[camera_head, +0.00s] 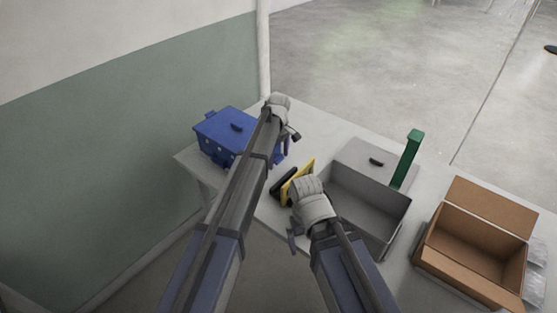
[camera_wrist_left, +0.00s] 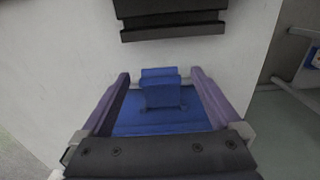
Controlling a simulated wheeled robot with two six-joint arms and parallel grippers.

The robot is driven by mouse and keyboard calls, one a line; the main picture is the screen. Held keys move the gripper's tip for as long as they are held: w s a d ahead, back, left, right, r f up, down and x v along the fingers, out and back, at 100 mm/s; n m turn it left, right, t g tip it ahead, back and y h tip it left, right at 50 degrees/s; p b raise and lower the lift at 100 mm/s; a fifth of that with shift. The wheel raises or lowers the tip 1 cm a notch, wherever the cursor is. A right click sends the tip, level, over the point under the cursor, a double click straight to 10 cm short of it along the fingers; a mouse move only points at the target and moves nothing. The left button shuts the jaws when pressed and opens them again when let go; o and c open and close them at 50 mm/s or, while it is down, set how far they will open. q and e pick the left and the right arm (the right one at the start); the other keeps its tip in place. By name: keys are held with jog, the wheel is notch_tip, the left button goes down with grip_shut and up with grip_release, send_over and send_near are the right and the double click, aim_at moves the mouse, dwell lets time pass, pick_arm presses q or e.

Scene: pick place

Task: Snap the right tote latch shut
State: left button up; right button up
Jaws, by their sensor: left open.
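My left gripper (camera_head: 284,141) is at that right side. In the left wrist view its two fingers are open, one on each side of a blue latch (camera_wrist_left: 160,92); I cannot tell whether they touch it or whether the latch is fastened. My right gripper (camera_head: 297,222) is over the table's front edge, right of the tote; its jaws are too small and hidden to read.
A yellow and black object (camera_head: 298,179) lies beside my right wrist. A grey open bin (camera_head: 372,212) with a grey lid behind it, a green upright block (camera_head: 408,158) and an open cardboard box (camera_head: 470,254) stand to the right. A wall is close on the left.

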aim_at(278, 158)
pick_arm(q)
jog(key=c, duration=1.3)
jog(key=shift+w+a+r+g+h, duration=0.25)
jog(key=shift+r+g+h, duration=0.2)
jog(key=shift+h, duration=0.25)
jog(key=shift+c, duration=0.2)
jog(key=shift+w+a+r+g+h, duration=0.2)
jog(key=shift+g+h, duration=0.25)
jog(key=shift+h, duration=0.15)
jog(key=shift+w+a+r+g+h+b, duration=0.2)
jog(key=shift+a+r+g+h+b, duration=0.15)
jog(key=shift+g+h, duration=0.35)
jog(key=shift+w+a+r+g+h+b, duration=0.15)
jog(key=shift+a+r+g+h+b, duration=0.1)
jog(key=shift+g+h+b, duration=0.4)
jog(key=shift+h, duration=0.25)
jog(key=o, duration=1.3)
jog(key=shift+o, duration=0.2)
jog(key=shift+a+r+p, duration=0.1)
jog(key=shift+r+p, duration=0.05)
jog(key=shift+p, duration=0.15)
